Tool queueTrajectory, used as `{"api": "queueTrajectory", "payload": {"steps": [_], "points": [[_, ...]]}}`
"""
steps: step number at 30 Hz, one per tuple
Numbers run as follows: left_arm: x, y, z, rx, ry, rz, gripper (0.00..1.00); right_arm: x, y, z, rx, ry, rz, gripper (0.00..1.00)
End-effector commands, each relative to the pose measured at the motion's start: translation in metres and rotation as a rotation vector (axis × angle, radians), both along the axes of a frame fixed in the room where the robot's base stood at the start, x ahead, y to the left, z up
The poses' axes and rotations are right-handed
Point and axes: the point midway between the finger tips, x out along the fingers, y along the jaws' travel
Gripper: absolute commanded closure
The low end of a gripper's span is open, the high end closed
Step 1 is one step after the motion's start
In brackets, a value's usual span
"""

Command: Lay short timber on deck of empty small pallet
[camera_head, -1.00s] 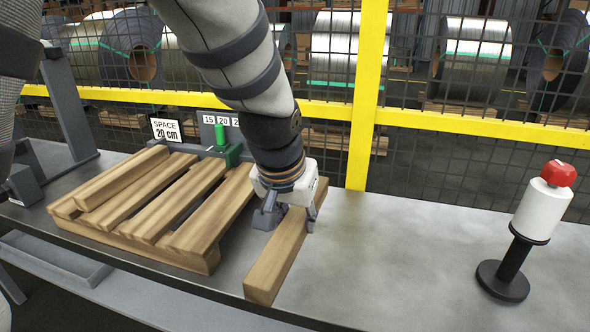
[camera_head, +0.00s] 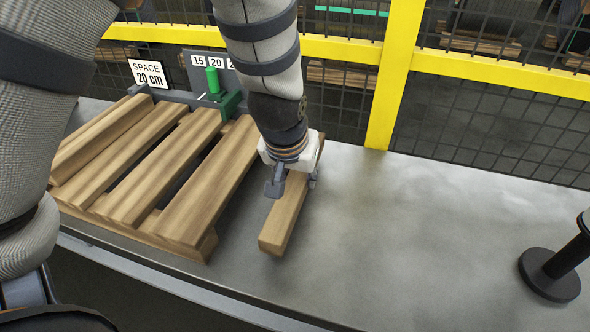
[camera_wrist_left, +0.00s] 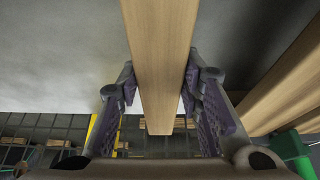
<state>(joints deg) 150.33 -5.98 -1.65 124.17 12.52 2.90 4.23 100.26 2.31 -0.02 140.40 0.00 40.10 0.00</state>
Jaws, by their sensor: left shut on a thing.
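The short timber (camera_head: 286,212) is a plain wooden beam just right of the pallet in the head view, apart from it and roughly in line with its slats. My left gripper (camera_head: 293,182) is shut on the timber from above, nearer its far end. In the left wrist view the timber (camera_wrist_left: 160,60) runs between both finger pads (camera_wrist_left: 160,105). Whether its underside clears the table cannot be told. The small pallet (camera_head: 185,165) lies on the table at the left, its slatted deck bare. My right gripper is not in view.
A green post (camera_head: 213,82) on a stop with number labels stands behind the pallet, beside a "SPACE 20 cm" sign (camera_head: 148,74). A yellow-framed mesh fence (camera_head: 396,80) runs behind the grey table (camera_head: 420,240). A black stand (camera_head: 550,272) is at the right. The table's middle is clear.

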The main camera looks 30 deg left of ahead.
Motion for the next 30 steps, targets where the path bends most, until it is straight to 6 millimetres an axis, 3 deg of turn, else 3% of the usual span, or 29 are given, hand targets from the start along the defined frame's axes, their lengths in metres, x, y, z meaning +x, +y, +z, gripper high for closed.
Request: {"api": "queueTrajectory", "payload": {"steps": [3, 14, 15, 17, 26, 30], "points": [[-0.005, -0.005, -0.02, 0.001, 0.005, 0.001, 1.0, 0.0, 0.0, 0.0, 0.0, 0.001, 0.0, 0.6], [-0.005, -0.006, -0.024, 0.0, 0.003, 0.001, 1.0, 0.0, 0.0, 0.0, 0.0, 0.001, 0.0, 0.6], [-0.005, -0.006, -0.025, 0.0, 0.004, 0.001, 0.63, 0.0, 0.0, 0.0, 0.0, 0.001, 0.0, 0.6], [-0.005, -0.006, -0.024, 0.0, 0.003, 0.001, 0.49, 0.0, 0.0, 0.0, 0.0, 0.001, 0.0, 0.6], [-0.005, -0.006, -0.024, 0.0, 0.003, 0.001, 0.47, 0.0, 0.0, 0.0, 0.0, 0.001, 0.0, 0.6], [-0.003, -0.004, -0.011, 0.0, -0.001, 0.002, 0.47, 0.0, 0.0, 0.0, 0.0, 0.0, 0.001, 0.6]]}}
